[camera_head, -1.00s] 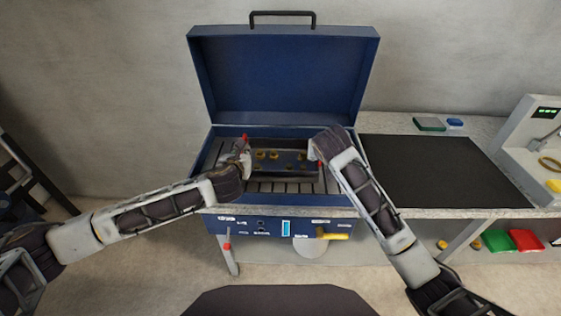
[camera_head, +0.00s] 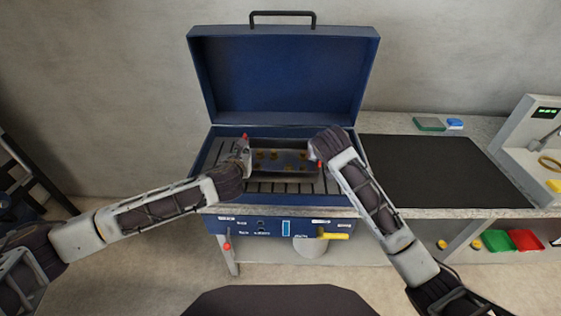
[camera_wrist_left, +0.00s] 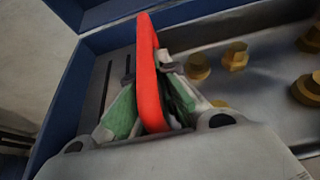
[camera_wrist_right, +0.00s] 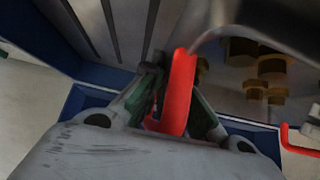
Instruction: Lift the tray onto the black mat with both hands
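The grey metal tray (camera_head: 290,167) is over the slotted floor of the open blue case and carries several brass fittings (camera_head: 273,155). My left gripper (camera_head: 243,151) is at the tray's left end. In the left wrist view its fingers close around a red handle (camera_wrist_left: 150,70). My right gripper (camera_head: 316,156) is at the right end. In the right wrist view its fingers close around the other red handle (camera_wrist_right: 178,90). The black mat (camera_head: 432,170) lies flat and empty on the counter right of the case.
The case's raised blue lid (camera_head: 285,80) stands behind the tray. Its side wall lies between the tray and the mat. A green box (camera_head: 429,124) and a blue box (camera_head: 455,124) sit behind the mat. A grey instrument (camera_head: 535,150) stands at the right.

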